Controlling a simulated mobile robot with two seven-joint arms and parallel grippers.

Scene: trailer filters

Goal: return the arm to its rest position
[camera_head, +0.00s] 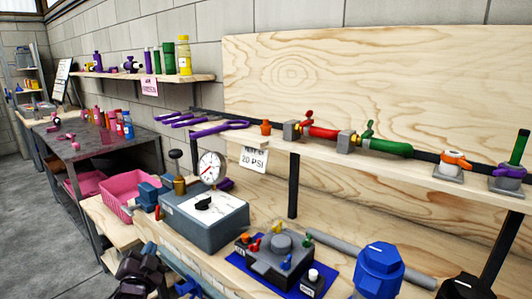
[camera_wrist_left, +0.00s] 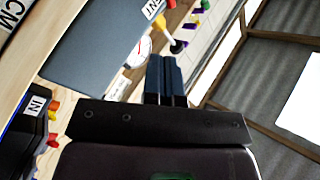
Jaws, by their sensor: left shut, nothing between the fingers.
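My left gripper (camera_head: 188,288) shows at the bottom left of the head view, partly cut off by the frame edge, in front of the low bench. In the left wrist view its two dark fingers (camera_wrist_left: 164,60) lie side by side, shut, with nothing between them. They point toward the grey box and the dial gauge and touch nothing that I can see. My left arm's dark links (camera_head: 138,268) come in at the bottom left. My right gripper cannot be made out.
A grey box (camera_head: 205,222) with a dial gauge (camera_head: 211,168) stands near my left gripper. Right of it are a valve block (camera_head: 270,262) on a blue mat and a blue filter housing (camera_head: 378,270). A pink basket (camera_head: 125,193) stands left. A shelf (camera_head: 340,157) carries valves above.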

